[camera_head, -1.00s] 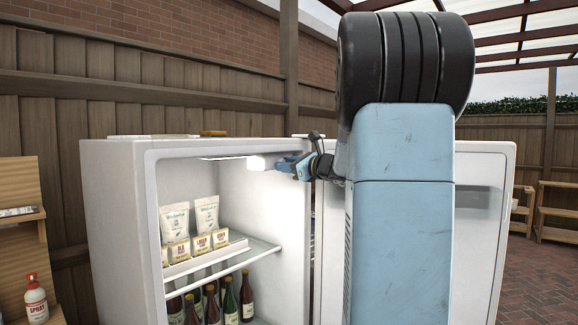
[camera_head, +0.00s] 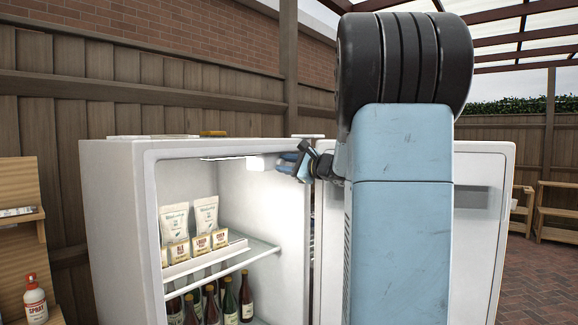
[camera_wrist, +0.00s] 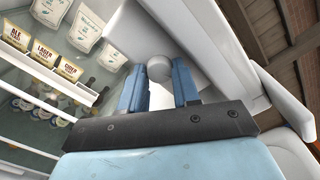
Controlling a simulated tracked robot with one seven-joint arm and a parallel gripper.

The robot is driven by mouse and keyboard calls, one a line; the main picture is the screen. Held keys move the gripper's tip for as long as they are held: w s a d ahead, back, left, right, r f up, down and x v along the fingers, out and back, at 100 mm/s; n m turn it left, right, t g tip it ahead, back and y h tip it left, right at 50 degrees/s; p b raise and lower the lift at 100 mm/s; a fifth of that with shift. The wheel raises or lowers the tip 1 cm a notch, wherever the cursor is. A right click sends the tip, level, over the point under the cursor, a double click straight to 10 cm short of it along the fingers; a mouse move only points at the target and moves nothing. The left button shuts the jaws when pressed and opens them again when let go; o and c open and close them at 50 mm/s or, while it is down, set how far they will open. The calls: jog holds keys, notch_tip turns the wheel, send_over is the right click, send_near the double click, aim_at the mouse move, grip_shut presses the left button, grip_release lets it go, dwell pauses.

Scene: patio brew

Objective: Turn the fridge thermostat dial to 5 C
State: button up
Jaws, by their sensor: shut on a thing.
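The open white fridge (camera_head: 110,215) stands in the middle of the head view. Near its ceiling is a white thermostat housing (camera_head: 256,163), beside the lit lamp. My gripper (camera_head: 280,162) is inside the upper right of the opening, at the housing's right side. In the wrist view, my gripper's two blue fingers (camera_wrist: 159,88) are on either side of the round, pale thermostat dial (camera_wrist: 160,69). The fingers are shut on the dial. The dial's markings and pointer do not show in either view.
The fridge shelf (camera_head: 222,262) holds white bags and small labelled packets, with bottles below. The open fridge door (camera_head: 482,230) is behind my arm on the right.

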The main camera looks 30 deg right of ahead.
jog(key=shift+d+f, duration=0.15)
jog(key=o, duration=0.8)
jog(key=shift+o, duration=1.2)
